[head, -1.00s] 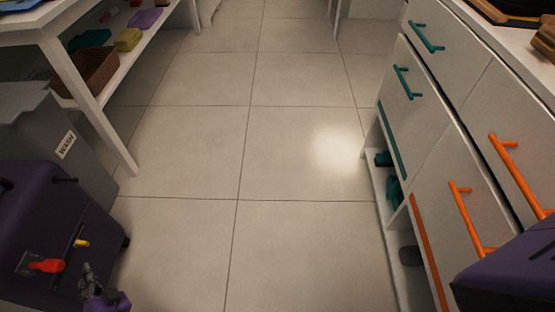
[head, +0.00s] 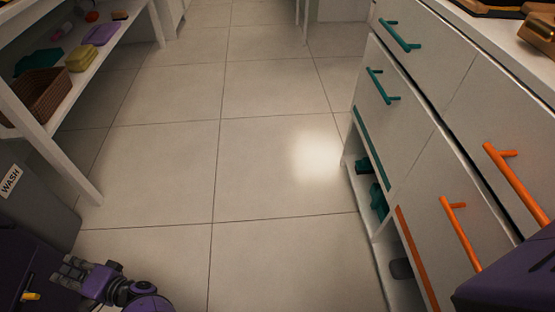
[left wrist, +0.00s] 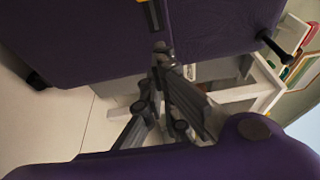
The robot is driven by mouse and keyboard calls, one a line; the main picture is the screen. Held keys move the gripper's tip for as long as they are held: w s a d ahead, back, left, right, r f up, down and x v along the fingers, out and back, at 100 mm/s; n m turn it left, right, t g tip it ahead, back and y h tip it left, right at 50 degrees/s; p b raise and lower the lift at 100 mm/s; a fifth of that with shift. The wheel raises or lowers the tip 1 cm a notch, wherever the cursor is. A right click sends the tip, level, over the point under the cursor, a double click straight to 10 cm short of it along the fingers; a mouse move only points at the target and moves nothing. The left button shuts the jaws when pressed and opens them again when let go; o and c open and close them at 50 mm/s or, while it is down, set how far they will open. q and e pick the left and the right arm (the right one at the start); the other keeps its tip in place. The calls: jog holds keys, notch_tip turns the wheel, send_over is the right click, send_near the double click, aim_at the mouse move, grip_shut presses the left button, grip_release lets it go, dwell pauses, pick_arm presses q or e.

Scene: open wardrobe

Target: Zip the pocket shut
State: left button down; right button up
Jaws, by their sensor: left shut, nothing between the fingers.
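A dark purple suitcase (head: 30,262) stands at the lower left of the head view, mostly cut off. A small yellow pull (head: 31,296) shows on its front. In the left wrist view the suitcase (left wrist: 215,30) fills the top, with a dark zip strip (left wrist: 153,14) at the upper edge and a bit of yellow beside it. My left gripper (head: 66,271) is shut and empty, just right of the suitcase front. In the left wrist view its fingertips (left wrist: 163,52) are near the lower end of the strip; I cannot tell whether they touch. My right gripper is out of view.
A grey bin (head: 40,205) labelled WASH stands behind the suitcase. A white shelf (head: 85,185) with a basket (head: 38,94) is at the left. White drawers (head: 425,150) with teal and orange handles line the right. The tiled floor (head: 250,160) between them is clear.

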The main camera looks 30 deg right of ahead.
aim_at(32, 296)
pick_arm(q)
jog(key=a, duration=0.2)
jog(key=s+a, duration=0.1)
jog(key=a, duration=0.1)
jog(key=shift+s, duration=0.2)
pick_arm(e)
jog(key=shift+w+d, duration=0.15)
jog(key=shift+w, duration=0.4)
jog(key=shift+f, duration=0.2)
